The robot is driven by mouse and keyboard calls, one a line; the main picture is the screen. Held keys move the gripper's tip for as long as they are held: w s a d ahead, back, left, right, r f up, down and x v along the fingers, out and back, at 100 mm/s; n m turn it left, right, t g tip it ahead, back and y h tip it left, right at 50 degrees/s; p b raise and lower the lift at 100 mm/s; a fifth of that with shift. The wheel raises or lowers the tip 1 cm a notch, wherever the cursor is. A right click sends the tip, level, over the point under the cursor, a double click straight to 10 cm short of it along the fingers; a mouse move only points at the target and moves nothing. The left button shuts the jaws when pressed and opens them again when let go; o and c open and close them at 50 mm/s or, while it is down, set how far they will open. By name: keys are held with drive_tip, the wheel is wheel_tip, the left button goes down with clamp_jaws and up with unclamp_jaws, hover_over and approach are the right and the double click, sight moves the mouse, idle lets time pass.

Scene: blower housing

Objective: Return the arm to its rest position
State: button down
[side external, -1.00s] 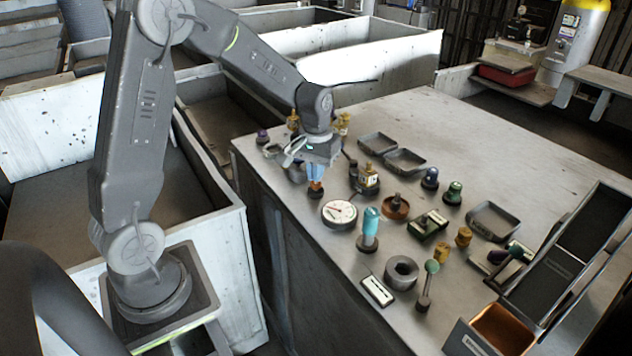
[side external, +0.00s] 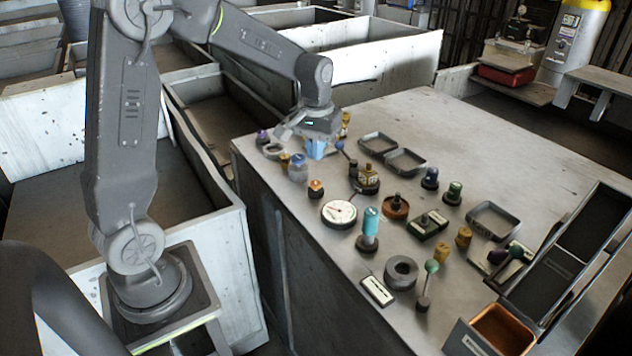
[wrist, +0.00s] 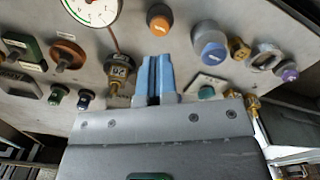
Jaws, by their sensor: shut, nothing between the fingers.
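My gripper (side external: 316,150) is above the far left part of the grey bench (side external: 560,150), pointing down. Its blue fingers (wrist: 154,76) are together in the wrist view with nothing between them. Below and in front of it, a small orange-topped knob (side external: 316,188) stands on the bench, apart from the fingers. The same knob shows ahead of the fingertips in the wrist view (wrist: 160,19).
Around my gripper stand a blue-grey knob (side external: 298,170), a brass valve fitting (side external: 368,178) and a white dial gauge (side external: 339,213). A teal-topped post (side external: 370,222) rises closer to the camera. Empty trays (side external: 405,161) lie to the right. The bench's far right is clear.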

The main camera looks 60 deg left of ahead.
drive_tip(key=shift+r, duration=0.15)
drive_tip(key=shift+s+d+r, duration=0.15)
drive_tip(key=shift+d+r, duration=0.05)
drive_tip(key=shift+r, duration=0.05)
drive_tip(key=s+d+r+m+t, duration=0.2)
drive_tip(key=s+d, duration=0.4)
drive_tip(key=s, duration=0.3)
drive_tip(key=s+d+r+m+t, duration=0.3)
drive_tip(key=s+d+r, duration=0.3)
drive_tip(key=s, duration=0.3)
drive_tip(key=shift+s+m+t, duration=0.2)
drive_tip(key=shift+m+t, duration=0.1)
drive_tip(key=shift+m, duration=0.2)
